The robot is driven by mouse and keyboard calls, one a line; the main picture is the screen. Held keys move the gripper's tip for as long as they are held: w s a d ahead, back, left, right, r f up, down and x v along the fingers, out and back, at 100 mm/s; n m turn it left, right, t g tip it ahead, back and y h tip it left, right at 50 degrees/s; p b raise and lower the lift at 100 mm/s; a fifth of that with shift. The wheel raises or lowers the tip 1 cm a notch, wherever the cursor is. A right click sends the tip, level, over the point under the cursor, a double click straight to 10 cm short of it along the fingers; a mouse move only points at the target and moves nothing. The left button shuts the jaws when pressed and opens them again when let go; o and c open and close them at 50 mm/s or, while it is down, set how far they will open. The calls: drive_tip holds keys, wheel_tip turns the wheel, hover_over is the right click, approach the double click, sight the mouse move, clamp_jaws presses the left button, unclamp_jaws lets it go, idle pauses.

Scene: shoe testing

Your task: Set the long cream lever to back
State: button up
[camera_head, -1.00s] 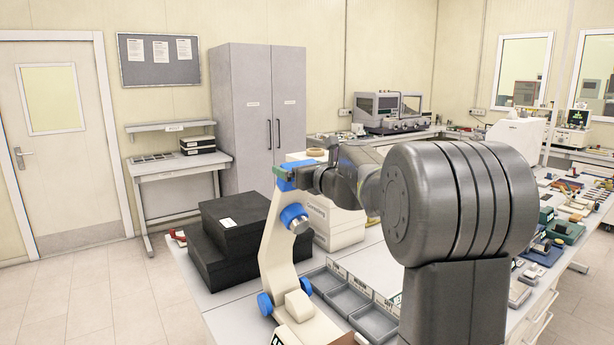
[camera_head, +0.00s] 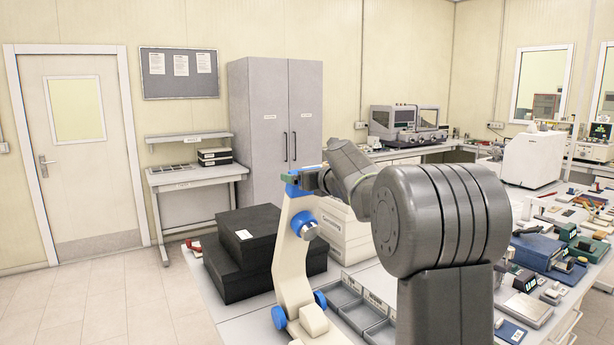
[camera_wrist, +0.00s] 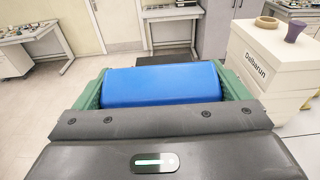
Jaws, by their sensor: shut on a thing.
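The long cream lever (camera_head: 288,262) stands nearly upright on the near bench in the head view. It has a blue part at its top, a blue knob (camera_head: 305,225) on its side and blue round caps (camera_head: 320,299) at its foot. My gripper (camera_head: 304,181) is at the lever's top end, partly hidden by my own arm. In the wrist view, the green fingers of my gripper (camera_wrist: 165,88) lie on either side of a blue grip (camera_wrist: 160,84), shut on it.
Black boxes (camera_head: 248,240) stand just behind and left of the lever. Cream stacked boxes (camera_head: 345,235) are behind it, also at right in the wrist view (camera_wrist: 265,75). Grey open bins (camera_head: 352,312) lie to its right. Floor is free at left.

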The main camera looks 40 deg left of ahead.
drive_tip(key=o, duration=1)
drive_tip(key=shift+a+f, duration=0.1)
drive_tip(key=shift+a, duration=0.1)
drive_tip(key=shift+w+a, duration=0.1)
drive_tip(key=shift+a, duration=0.1)
drive_tip(key=b+v, duration=0.3)
drive_tip(key=v, duration=1)
drive_tip(key=shift+d+b, duration=0.3)
drive_tip(key=shift+b, duration=0.1)
drive_tip(key=p+x, duration=0.3)
drive_tip(key=x, duration=1)
drive_tip(key=shift+a+p, duration=0.2)
drive_tip(key=shift+p, duration=0.2)
drive_tip(key=shift+d, duration=0.1)
